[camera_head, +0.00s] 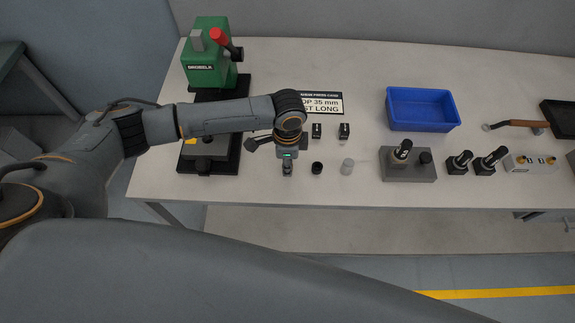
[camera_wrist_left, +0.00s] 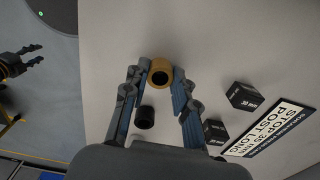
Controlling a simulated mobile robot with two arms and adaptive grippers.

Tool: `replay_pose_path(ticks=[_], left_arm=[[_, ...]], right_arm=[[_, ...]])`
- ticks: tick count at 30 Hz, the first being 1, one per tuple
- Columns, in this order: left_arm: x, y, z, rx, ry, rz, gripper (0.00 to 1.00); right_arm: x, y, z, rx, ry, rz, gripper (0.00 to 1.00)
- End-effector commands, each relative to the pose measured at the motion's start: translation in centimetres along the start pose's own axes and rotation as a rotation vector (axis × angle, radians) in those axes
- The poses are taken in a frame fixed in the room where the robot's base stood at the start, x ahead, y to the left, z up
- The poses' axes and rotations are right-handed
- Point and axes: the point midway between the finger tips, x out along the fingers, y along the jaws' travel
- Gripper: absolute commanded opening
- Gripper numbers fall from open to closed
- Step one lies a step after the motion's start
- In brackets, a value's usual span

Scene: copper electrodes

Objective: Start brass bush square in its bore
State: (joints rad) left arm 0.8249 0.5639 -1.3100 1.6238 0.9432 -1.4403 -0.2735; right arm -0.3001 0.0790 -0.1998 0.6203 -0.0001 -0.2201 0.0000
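The brass bush (camera_wrist_left: 160,72) is a short ring with a dark centre. In the left wrist view it sits between the fingertips of my left gripper (camera_wrist_left: 161,78), which appear closed on its sides. In the head view my left gripper (camera_head: 287,168) points down over the front of the bench, right of the press; the bush cannot be made out there. The green press (camera_head: 210,62) has a black base with a grey block (camera_head: 205,147), partly covered by my left arm; no bore is discernible. My right gripper (camera_wrist_left: 30,68) shows open and empty at the left wrist view's edge.
A black cylinder (camera_head: 317,168) and a pale cylinder (camera_head: 347,166) stand right of my left gripper. Two small black blocks (camera_head: 317,131) (camera_head: 344,131) and a sign (camera_head: 322,103) lie behind. Farther right are a blue bin (camera_head: 421,110) and a grey fixture block (camera_head: 408,172).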

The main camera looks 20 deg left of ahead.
Motion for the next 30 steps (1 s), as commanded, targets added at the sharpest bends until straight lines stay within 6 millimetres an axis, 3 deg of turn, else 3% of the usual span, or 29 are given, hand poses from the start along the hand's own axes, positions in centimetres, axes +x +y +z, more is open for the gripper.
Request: replay_pose_path(ticks=[1, 3, 17, 21, 30], left_arm=[[0.0, 0.0, 0.0, 0.000, 0.000, 0.000, 0.11], [0.0, 0.0, 0.0, 0.000, 0.000, 0.000, 0.00], [-1.0, -0.1, -0.1, 0.000, 0.003, -0.001, 0.00], [-3.3, 0.0, -0.4, 0.003, 0.006, -0.004, 0.00], [-9.5, 3.3, -6.1, 0.008, 0.007, 0.000, 0.00]], right_arm=[[0.0, 0.0, 0.0, 0.000, 0.000, -0.001, 0.40], [0.0, -0.1, 0.0, 0.000, 0.000, -0.001, 0.40], [0.7, -0.1, 0.1, -0.001, 0.000, -0.001, 0.40], [1.9, -0.1, 0.2, -0.001, 0.000, -0.001, 0.40], [3.8, -0.1, 0.3, -0.001, 0.000, 0.000, 0.40]])
